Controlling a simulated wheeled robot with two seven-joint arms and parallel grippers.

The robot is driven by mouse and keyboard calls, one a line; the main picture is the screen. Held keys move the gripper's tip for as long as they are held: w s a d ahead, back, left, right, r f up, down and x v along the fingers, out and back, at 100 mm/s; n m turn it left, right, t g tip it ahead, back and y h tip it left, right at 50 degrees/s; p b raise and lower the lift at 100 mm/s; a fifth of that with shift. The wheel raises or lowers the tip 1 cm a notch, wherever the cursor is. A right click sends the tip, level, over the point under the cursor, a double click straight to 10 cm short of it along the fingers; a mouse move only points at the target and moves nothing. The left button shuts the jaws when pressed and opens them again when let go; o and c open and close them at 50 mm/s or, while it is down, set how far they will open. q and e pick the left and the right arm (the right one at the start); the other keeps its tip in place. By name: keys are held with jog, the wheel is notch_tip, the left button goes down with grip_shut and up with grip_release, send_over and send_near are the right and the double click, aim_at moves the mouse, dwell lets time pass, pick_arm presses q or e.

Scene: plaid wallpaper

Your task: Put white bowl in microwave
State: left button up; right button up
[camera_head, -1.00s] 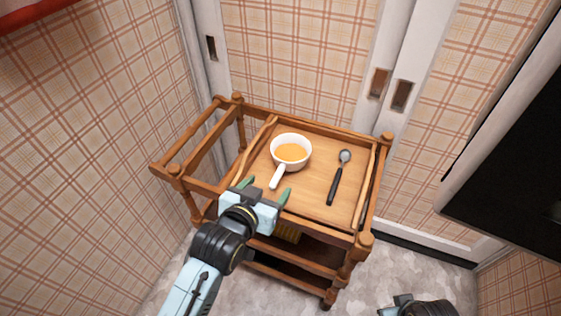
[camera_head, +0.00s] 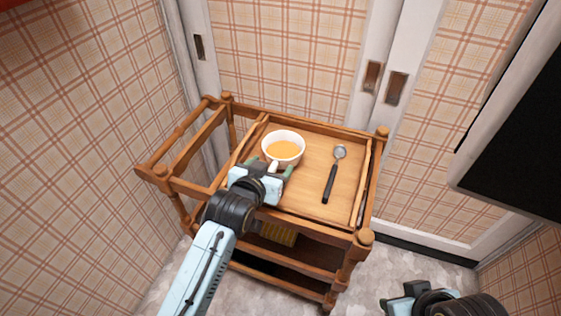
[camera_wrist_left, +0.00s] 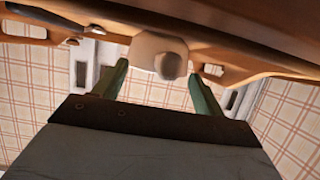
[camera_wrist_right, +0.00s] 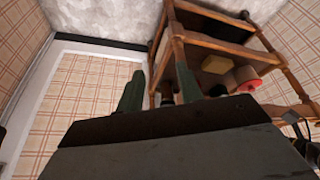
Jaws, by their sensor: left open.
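The white bowl (camera_head: 297,138) has a handle and holds something orange-yellow. It sits upright on the top tray of a wooden cart, its handle pointing toward my left gripper. My left gripper (camera_head: 278,169) is open, with a finger on each side of the handle. In the left wrist view the handle end and bowl (camera_wrist_left: 158,52) show between the two open fingers (camera_wrist_left: 158,85). My right gripper (camera_head: 402,298) is low at the bottom right, away from the bowl. Its two fingers (camera_wrist_right: 160,90) stand apart with nothing held between them.
A spoon (camera_head: 333,174) with a dark handle lies on the cart's top (camera_head: 310,200) right of the bowl. Wooden rails edge the cart. A yellow item (camera_head: 278,233) is on a lower shelf. A black-fronted object (camera_head: 525,130) stands at right.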

pick_arm(q)
jog(key=shift+b+x, duration=0.35)
jog(key=shift+x, duration=0.5)
pick_arm(e)
jog(key=shift+w+a+r+t+y, duration=0.15)
jog(key=shift+w+a+r+t, duration=0.1)
jog(key=shift+w+t, duration=0.35)
jog(key=shift+w+a+r+t+y, duration=0.1)
jog(key=shift+w+a+r+t, duration=0.2)
jog(key=shift+w, duration=0.45)
jog(key=shift+w+a+r+t+y, duration=0.15)
jog(key=shift+w+a+t, duration=0.1)
jog(key=shift+w+t, duration=0.35)
jog(key=shift+w, duration=0.1)
pick_arm(q)
jog(key=shift+r, duration=0.1)
grip_shut()
